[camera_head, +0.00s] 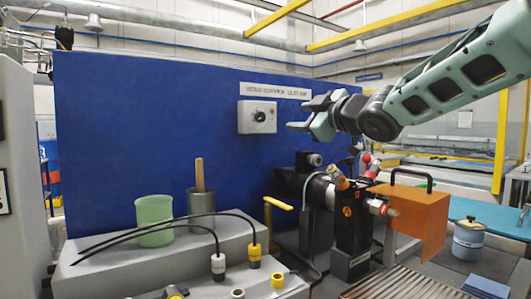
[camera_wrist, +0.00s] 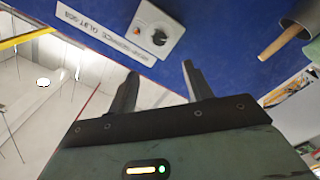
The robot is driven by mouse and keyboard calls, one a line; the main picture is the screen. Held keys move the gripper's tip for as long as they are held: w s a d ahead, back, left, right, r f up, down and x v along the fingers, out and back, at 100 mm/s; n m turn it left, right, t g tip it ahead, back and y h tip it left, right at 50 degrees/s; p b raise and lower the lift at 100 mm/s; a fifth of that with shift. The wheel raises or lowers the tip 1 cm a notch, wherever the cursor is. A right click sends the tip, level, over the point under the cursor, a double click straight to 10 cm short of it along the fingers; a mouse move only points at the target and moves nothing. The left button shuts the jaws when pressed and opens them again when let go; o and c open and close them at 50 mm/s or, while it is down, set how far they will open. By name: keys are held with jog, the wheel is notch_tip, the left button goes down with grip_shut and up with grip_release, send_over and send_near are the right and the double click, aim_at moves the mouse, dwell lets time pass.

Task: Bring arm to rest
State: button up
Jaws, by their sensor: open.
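My gripper (camera_head: 312,117) is at the end of my raised arm, which reaches in from the upper right in the head view. It is in the air in front of the blue panel (camera_head: 150,130), to the right of the dial box. In the wrist view my gripper (camera_wrist: 158,85) shows two dark fingers apart with nothing between them. The blue panel and the white dial box (camera_wrist: 157,32) lie beyond the fingertips there.
A white dial box (camera_head: 257,117) is on the panel. A green cup (camera_head: 153,220) and a metal cylinder with a wooden stick (camera_head: 201,205) stand on a grey block. Black equipment (camera_head: 350,225) and an orange box (camera_head: 415,215) stand below my arm.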

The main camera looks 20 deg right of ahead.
jog(key=s+a+f+m+g+h+p, duration=0.1)
jog(key=s+a+f+m+g+p, duration=0.1)
jog(key=s+a+f+g+p, duration=0.35)
jog(key=s+a+f+m+g+h+p, duration=0.1)
jog(key=s+a+f+m+g+p, duration=0.15)
jog(key=s+a+f, duration=0.65)
jog(key=s+d+f+g+h+p, duration=0.1)
jog(key=s+f+g, duration=0.3)
jog(key=s, duration=0.7)
jog(key=s+d+f+g+h+p, duration=0.1)
jog(key=s+f+g, duration=0.4)
jog(key=s, duration=0.6)
jog(key=shift+s+d+f+m+h+p, duration=0.3)
jog(key=shift+f+h+p, duration=0.25)
jog(key=shift+p, duration=0.25)
